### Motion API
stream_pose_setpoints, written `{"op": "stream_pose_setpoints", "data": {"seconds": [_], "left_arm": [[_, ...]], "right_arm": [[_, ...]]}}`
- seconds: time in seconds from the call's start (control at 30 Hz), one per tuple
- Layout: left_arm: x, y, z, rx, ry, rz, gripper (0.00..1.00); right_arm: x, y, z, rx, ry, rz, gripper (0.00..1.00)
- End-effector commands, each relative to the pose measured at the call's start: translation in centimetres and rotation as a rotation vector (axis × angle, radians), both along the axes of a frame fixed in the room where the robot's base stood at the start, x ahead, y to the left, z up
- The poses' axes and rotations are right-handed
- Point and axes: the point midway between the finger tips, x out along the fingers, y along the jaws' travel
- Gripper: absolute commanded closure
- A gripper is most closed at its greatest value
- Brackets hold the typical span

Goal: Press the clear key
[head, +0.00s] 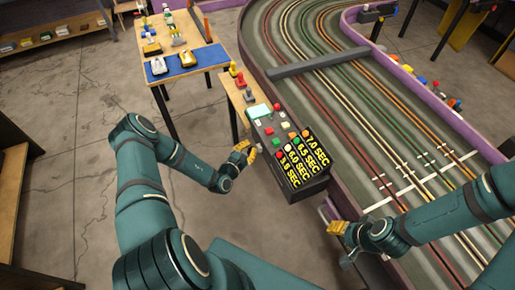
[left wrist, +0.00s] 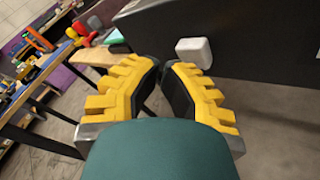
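A dark console (head: 290,160) with a pale screen, several coloured buttons and yellow time readouts stands beside the track. No label naming the clear key is legible in either view. In the left wrist view, a white rounded key (left wrist: 194,52) sticks out of a dark panel (left wrist: 250,38), just beyond and right of my fingertips, apart from them. My left gripper (head: 245,147) is at the console's left side; its yellow fingers (left wrist: 163,66) nearly meet at the tips, with nothing between them. My right gripper (head: 338,228) hangs right of the console's near end; its finger gap is unclear.
The slot track (head: 370,120) with purple walls fills the right side, crossed by a grey bar (head: 318,62). A table with a blue mat (head: 187,64) and several toy cars stands behind left. A shelf (head: 50,42) is at far left.

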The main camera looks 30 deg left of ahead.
Motion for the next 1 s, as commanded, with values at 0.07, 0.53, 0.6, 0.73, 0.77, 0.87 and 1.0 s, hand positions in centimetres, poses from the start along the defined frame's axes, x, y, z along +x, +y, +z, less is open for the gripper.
{"op": "stream_pose_setpoints", "data": {"seconds": [0.07,0.53,0.6,0.73,0.77,0.87,1.0], "left_arm": [[-0.01,0.0,0.0,0.0,0.0,0.0,1.0],[0.31,-0.29,0.04,0.0,0.0,-0.001,1.0],[0.37,-0.33,0.04,0.0,0.0,-0.001,1.0],[0.48,-0.43,0.05,0.0,0.0,-0.001,1.0],[0.5,-0.45,0.04,0.0,0.0,-0.001,1.0],[0.59,-0.52,0.05,0.0,0.0,-0.001,1.0],[0.7,-0.61,0.05,0.0,-0.001,-0.001,1.0]], "right_arm": [[0.0,0.0,-0.01,0.0,0.0,0.0,0.53],[0.0,0.0,0.09,0.0,0.0,0.0,0.53],[0.0,0.0,0.1,0.0,0.0,0.0,0.53],[0.0,0.0,0.13,0.0,0.0,0.0,0.53],[0.0,0.01,0.13,0.0,0.0,0.0,0.53],[0.0,0.01,0.15,0.0,0.0,0.0,0.53],[0.0,0.0,0.18,0.0,0.0,0.0,0.53]]}}
